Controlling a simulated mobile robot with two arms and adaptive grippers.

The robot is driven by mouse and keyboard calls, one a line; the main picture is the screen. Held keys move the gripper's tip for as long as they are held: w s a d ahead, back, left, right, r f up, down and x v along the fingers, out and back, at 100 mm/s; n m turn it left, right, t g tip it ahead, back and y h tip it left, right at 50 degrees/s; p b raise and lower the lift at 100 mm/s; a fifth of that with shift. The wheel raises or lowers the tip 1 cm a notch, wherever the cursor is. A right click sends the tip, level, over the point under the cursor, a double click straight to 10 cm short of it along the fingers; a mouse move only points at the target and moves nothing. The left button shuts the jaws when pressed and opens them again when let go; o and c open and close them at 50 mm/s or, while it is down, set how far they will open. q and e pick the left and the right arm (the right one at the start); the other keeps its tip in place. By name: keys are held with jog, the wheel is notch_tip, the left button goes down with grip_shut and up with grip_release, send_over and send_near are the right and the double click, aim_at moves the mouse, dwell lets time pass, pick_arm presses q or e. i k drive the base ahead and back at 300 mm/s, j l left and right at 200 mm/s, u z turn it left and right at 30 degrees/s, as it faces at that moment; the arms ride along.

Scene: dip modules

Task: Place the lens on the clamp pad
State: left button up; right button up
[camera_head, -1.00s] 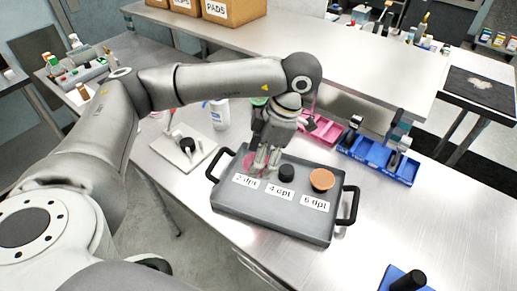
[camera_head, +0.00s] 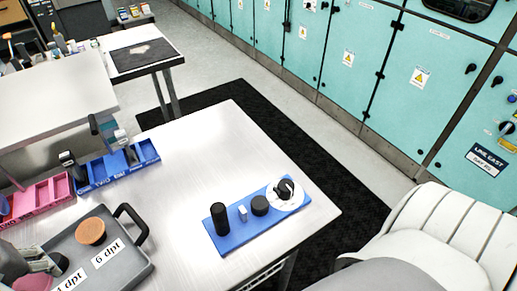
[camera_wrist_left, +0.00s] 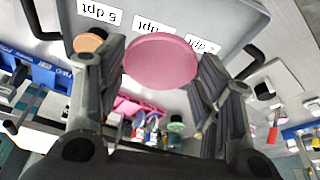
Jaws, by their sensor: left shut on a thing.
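My left gripper (camera_wrist_left: 162,68) is shut on a pink round lens (camera_wrist_left: 160,60), held between its two fingers over the grey tray. The gripper (camera_head: 40,262) and the pink lens (camera_head: 35,283) also show at the lower left corner of the head view, partly cut off. A blue fixture (camera_head: 238,236) lies near the table's right end. It carries a black upright post (camera_head: 219,217), a small white block (camera_head: 243,213), a black round pad (camera_head: 260,205) and a white disc (camera_head: 291,200) with a black knob. I cannot tell which part is the clamp pad. My right gripper is not in view.
The grey tray (camera_head: 128,268) has black handles, dpt labels and an orange disc (camera_head: 91,231). Blue bins (camera_head: 117,166) and pink bins (camera_head: 42,194) stand behind it. The metal table (camera_head: 190,165) is clear between the tray and the blue fixture.

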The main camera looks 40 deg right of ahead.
aim_at(260, 202)
jog(key=k+l, duration=0.35)
jog(key=l, duration=0.15)
jog(key=k+l, duration=0.35)
jog(key=l, duration=0.15)
jog(key=l+z, duration=0.1)
jog(key=z, duration=1.1)
jog(key=k+l, duration=0.05)
